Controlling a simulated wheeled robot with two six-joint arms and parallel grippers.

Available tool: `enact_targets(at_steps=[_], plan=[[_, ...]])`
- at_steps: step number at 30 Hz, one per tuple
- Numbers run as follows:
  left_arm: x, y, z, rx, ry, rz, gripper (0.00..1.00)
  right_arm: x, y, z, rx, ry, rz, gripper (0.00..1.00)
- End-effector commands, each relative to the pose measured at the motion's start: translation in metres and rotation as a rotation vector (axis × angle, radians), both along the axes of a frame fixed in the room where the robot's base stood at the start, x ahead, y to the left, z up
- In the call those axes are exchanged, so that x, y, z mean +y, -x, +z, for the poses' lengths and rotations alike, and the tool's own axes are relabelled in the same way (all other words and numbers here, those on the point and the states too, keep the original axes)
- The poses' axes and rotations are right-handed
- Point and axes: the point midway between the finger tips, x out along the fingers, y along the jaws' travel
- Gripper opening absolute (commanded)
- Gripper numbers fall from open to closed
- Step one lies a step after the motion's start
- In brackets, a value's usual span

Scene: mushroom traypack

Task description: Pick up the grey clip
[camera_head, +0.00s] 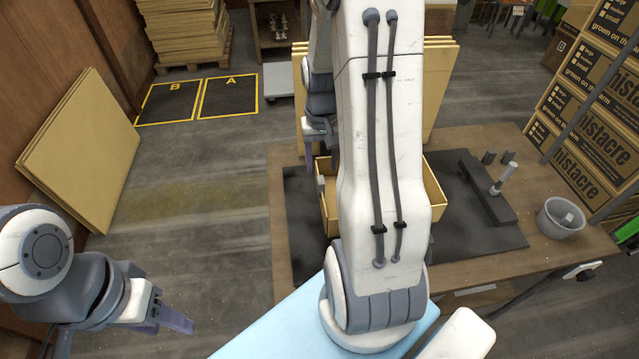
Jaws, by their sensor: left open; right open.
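I cannot make out the grey clip for certain; my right arm hides much of the table's middle. My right gripper (321,158) hangs over the far left part of an open cardboard tray (437,190) on the table, fingers pointing down and apart. A small pale grey piece (320,184) shows just below it at the tray's left wall, too small to identify. My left gripper (172,317) is low on the left, off the table and far from the tray, with no object visible in it.
The wooden table (278,240) carries dark mats, a dark bar with an upright grey handle (503,178), and a grey bucket (561,218) at right. Printed boxes (590,95) are stacked beyond the right side. Cardboard sheets (85,150) lean at left. The floor between left wall and table is clear.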

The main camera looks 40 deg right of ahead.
Motion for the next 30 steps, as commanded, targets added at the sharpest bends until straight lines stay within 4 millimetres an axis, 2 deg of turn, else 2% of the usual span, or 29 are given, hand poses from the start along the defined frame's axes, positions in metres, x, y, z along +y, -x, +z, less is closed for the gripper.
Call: enact_targets(at_steps=[3, 11, 20, 29, 30], plan=[[0.0, 0.0, 0.001, 0.0, 0.0, 0.0, 0.5, 0.002, 0.001, -0.021, 0.006, -0.004, 0.002, 0.56], [0.0, 0.0, 0.003, 0.0, 0.0, 0.0, 0.5, 0.002, 0.0, -0.041, 0.003, -0.002, 0.003, 0.56], [0.0, 0.0, 0.01, 0.0, 0.0, 0.0, 0.5, 0.002, -0.001, -0.081, 0.003, -0.002, 0.004, 0.56], [0.0, 0.0, 0.01, 0.0, 0.0, 0.0, 0.5, 0.001, -0.002, -0.088, 0.0, 0.0, 0.003, 0.56], [0.0, 0.0, 0.01, 0.0, 0.0, 0.0, 0.5, 0.001, -0.002, -0.088, 0.0, 0.0, 0.003, 0.52]])
